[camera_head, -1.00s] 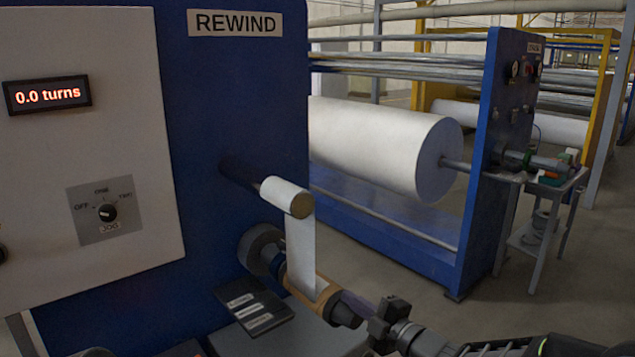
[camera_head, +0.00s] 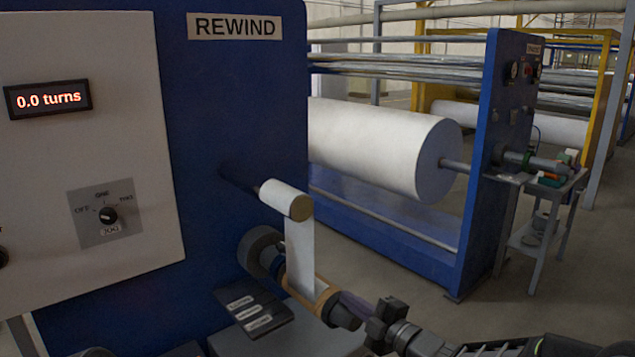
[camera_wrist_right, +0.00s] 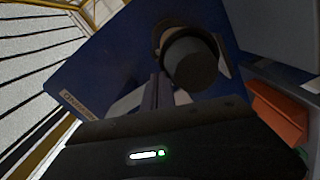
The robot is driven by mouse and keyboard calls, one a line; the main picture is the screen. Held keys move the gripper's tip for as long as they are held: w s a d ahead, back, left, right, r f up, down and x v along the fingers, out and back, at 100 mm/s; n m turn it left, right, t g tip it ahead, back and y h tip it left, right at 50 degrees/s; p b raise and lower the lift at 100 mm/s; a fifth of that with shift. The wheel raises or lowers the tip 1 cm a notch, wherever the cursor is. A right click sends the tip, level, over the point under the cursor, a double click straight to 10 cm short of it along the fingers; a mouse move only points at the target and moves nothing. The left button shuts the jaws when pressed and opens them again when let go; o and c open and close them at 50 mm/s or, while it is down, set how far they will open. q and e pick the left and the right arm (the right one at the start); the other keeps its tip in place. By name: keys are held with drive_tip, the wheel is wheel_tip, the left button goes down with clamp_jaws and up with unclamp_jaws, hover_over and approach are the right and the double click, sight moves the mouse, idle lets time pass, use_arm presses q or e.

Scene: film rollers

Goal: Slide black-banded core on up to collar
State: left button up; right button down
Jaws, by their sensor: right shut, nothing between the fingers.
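A tan core (camera_head: 325,298) sits around the lower shaft of the blue rewind stand, with white web lying over it. A round grey collar (camera_head: 262,251) is behind it, near the panel. The dark cylindrical end (camera_head: 343,318) in front of the tan part also shows in the wrist view (camera_wrist_right: 192,66); I cannot tell whether it is the black band or the shaft end. My right gripper (camera_head: 349,300) is shut and empty, its fingers beside the dark end. Its fingers show in the wrist view (camera_wrist_right: 160,92). Any gap between core and collar is unclear. My left gripper is out of view.
A white roll (camera_head: 287,199) on an upper shaft feeds the web (camera_head: 300,250) down to the core. A dark labelled plate (camera_head: 252,311) and a grey box (camera_head: 290,335) lie below. Another blue frame with a large white roll (camera_head: 385,150) stands behind to the right.

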drive_tip(key=shift+s+r, duration=0.15)
drive_tip(key=shift+s, duration=0.05)
drive_tip(key=shift+s+d+p, duration=0.2)
drive_tip(key=shift+s+p, duration=0.1)
drive_tip(key=shift+p, duration=0.15)
drive_tip(key=p+v, duration=0.3)
drive_tip(key=v, duration=0.3)
drive_tip(key=shift+r, duration=0.2)
drive_tip(key=shift+d, duration=0.1)
